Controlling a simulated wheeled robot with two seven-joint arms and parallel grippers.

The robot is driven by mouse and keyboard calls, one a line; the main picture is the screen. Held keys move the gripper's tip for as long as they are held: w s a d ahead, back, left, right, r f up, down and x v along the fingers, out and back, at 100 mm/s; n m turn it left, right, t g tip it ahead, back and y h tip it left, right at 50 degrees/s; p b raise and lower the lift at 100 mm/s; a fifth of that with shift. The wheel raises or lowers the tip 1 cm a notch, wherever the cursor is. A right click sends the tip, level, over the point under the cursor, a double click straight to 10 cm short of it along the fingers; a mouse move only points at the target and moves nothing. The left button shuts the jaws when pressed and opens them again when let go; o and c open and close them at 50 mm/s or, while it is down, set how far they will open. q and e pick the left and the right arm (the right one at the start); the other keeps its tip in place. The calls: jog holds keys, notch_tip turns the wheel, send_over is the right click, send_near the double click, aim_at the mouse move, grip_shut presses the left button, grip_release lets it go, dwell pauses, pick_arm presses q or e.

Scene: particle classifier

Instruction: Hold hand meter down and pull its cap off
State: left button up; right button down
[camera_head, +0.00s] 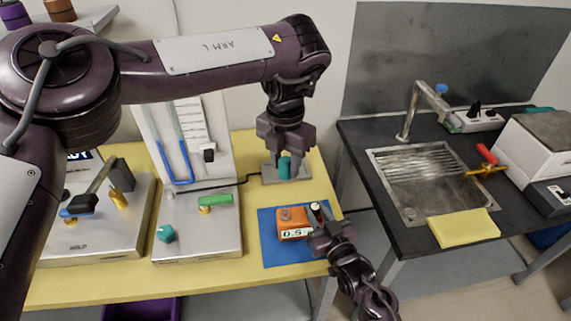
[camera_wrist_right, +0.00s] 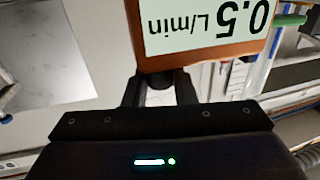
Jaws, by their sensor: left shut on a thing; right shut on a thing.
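The orange hand meter (camera_head: 291,229) lies on a blue mat (camera_head: 269,250), its display reading 0.5. The display fills the top of the right wrist view (camera_wrist_right: 205,25), upside down. My right gripper (camera_head: 319,222) is at the meter's right end, shut on a dark end piece with a pale tip (camera_head: 316,207). This piece is mostly hidden between the fingers (camera_wrist_right: 160,88); I cannot tell if it is the cap. My left gripper (camera_head: 287,152) points down behind the meter, shut on a teal cylinder (camera_head: 288,168) at a grey plate (camera_head: 271,175). I cannot tell whether the cylinder touches the plate.
Left of the mat stands a metal device with a green handle (camera_head: 215,200) and teal knob (camera_head: 165,233). A dark cable (camera_head: 215,186) runs to the grey plate. A sink (camera_head: 425,180) and yellow cloth (camera_head: 463,228) are on the right counter, across a gap.

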pick_arm(q)
jog(key=shift+r, duration=1.5)
pick_arm(e)
jog(key=c, duration=1.1)
grip_release()
